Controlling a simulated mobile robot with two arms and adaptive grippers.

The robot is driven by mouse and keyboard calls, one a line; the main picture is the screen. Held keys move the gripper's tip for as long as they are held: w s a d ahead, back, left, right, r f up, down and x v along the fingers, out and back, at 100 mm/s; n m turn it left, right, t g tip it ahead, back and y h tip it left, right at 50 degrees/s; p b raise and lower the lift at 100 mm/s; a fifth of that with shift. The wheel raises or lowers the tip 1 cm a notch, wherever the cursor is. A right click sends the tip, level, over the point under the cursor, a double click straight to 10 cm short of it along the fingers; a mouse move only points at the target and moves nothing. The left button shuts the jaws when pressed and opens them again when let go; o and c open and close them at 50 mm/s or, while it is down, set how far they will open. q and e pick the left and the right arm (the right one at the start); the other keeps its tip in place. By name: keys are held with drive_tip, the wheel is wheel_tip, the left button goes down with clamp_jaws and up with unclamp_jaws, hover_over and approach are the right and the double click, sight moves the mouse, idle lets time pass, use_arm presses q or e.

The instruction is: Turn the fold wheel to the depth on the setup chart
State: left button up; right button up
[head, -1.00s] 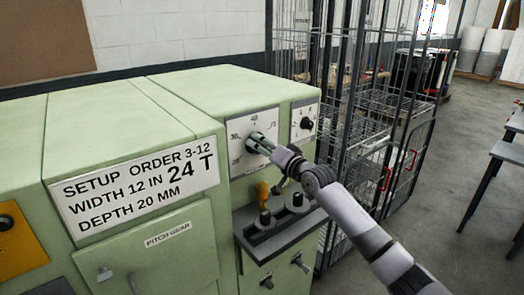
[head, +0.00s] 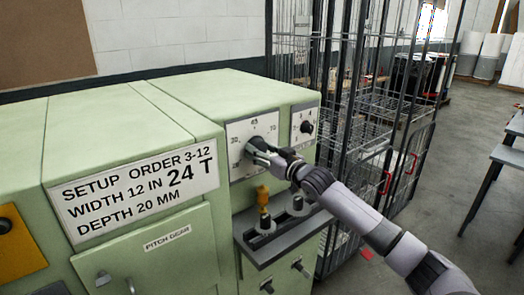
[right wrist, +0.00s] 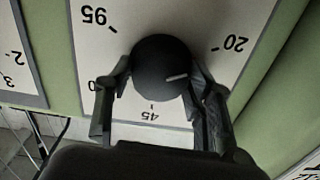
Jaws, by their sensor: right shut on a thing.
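The setup chart (head: 135,188) on the green machine reads SETUP ORDER 3-12, WIDTH 12 IN, DEPTH 20 MM, 24 T. The fold wheel is a round black knob (right wrist: 158,60) on a white dial plate (head: 240,132). My right gripper (head: 258,150) is shut on the knob, one finger on each side, as the right wrist view also shows (right wrist: 160,85). That view sees the dial upside down, with 20, 45 and 95 legible. The knob's white mark points right, between 20 and 45, towards a finger that hides part of the scale. My left gripper is out of view.
A smaller dial (head: 306,127) sits right of the wheel. A wire cage (head: 375,130) stands close on the right. The floor beyond it has open room.

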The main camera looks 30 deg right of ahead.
drive_tip(key=shift+f+n, duration=0.2)
drive_tip(key=shift+n, duration=0.2)
drive_tip(key=o, duration=1.2)
drive_tip(key=shift+r, duration=0.15)
drive_tip(key=shift+s, duration=0.1)
drive_tip(key=shift+s+d, duration=0.15)
drive_tip(key=shift+s, duration=1.8)
drive_tip(key=shift+s+d, duration=0.15)
drive_tip(key=shift+s, duration=1.85)
drive_tip(key=shift+s+d, duration=0.15)
drive_tip(key=shift+s, duration=1.8)
